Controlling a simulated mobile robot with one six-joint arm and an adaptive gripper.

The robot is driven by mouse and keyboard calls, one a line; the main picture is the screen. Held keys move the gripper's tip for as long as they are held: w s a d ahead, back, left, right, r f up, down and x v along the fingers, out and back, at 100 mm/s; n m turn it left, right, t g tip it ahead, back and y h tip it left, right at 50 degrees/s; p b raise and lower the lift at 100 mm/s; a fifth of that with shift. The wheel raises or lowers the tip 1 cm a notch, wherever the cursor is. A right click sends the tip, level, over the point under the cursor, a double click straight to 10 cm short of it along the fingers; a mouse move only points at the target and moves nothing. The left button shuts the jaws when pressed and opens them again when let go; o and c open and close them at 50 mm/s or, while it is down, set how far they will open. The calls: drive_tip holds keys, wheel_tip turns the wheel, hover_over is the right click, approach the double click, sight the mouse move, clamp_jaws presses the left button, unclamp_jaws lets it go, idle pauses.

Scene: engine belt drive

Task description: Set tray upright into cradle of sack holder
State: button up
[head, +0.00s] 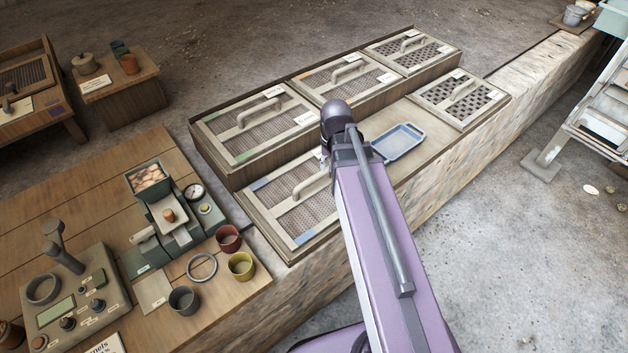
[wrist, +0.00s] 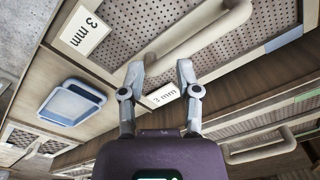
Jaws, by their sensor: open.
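A shallow light-blue tray (head: 398,143) lies flat on the bench between the screens, just right of my arm in the head view. In the wrist view the tray (wrist: 72,103) is at the left, apart from my gripper. My gripper (wrist: 160,74) is open, with nothing seen between its fingers. It is over a perforated screen with a handle and a 3 mm label. In the head view my arm hides the gripper. I cannot clearly identify a sack holder or its cradle; a pale metal frame (head: 602,112) stands at the right edge, partly cut off.
Several framed screens with raised handles (head: 262,118) cover the long bench around the tray. A wooden table (head: 60,200) at the left holds a control box, a scale and cups. Open concrete floor (head: 500,240) lies right of the bench.

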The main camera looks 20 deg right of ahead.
drive_tip(key=s+a+n, duration=0.2)
drive_tip(key=s+a, duration=0.2)
drive_tip(key=a, duration=0.2)
drive_tip(key=shift+s+n, duration=0.2)
drive_tip(key=shift+n, duration=0.2)
drive_tip(key=shift+a, duration=0.15)
